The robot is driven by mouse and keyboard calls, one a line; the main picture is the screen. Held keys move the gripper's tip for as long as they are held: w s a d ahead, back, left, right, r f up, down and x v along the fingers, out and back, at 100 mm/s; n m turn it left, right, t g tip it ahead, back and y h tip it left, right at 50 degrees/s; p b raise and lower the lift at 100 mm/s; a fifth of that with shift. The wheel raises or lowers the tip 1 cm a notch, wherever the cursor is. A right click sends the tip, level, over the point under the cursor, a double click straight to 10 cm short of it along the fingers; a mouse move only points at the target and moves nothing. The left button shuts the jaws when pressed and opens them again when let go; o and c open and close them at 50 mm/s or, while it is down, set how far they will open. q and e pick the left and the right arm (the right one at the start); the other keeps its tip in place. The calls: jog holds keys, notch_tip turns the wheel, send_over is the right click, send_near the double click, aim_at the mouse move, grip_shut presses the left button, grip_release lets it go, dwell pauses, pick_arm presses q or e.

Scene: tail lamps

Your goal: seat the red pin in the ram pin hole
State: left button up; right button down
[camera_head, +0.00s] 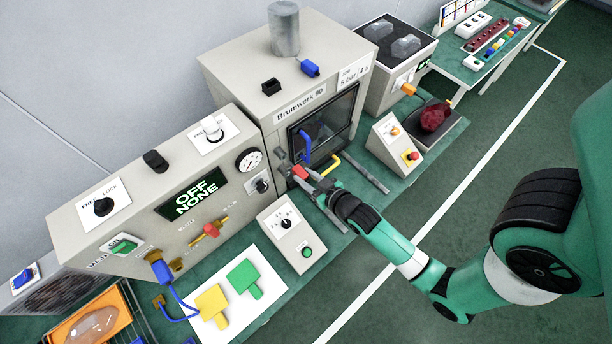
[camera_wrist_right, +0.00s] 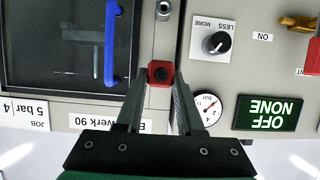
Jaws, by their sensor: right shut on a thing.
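The red pin (camera_head: 300,173) is between the fingertips of my right gripper (camera_head: 309,183), at the lower left corner of the press door. In the right wrist view the pin (camera_wrist_right: 160,73) shows as a red block with a dark round centre, gripped between both fingers (camera_wrist_right: 158,88). It is close to the machine front; I cannot tell whether it touches it. A small grey fitting with a round opening (camera_wrist_right: 163,8) sits on the panel beyond the pin in the wrist view. I cannot tell whether this is the ram pin hole. My left gripper is not in view.
The press (camera_head: 293,100) has a dark glass door with a blue handle (camera_head: 305,146). A yellow handle (camera_head: 329,165) and metal rails (camera_head: 366,174) are beside my right gripper. A button box (camera_head: 291,235) stands in front. The control panel (camera_head: 150,215) is left.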

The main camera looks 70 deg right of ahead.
aim_at(297, 168)
jog(key=shift+w, duration=0.15)
jog(key=shift+w+d, duration=0.35)
jog(key=shift+w, duration=0.25)
jog(key=shift+w+d, duration=0.35)
jog(key=shift+w, duration=0.2)
dwell(0.5)
jog(key=shift+w+d, duration=0.1)
jog(key=shift+w, duration=0.1)
jog(key=shift+w+d, duration=0.4)
jog(key=shift+w, duration=0.25)
jog(key=shift+c, duration=2.2)
grip_release()
jog(key=shift+s, duration=0.1)
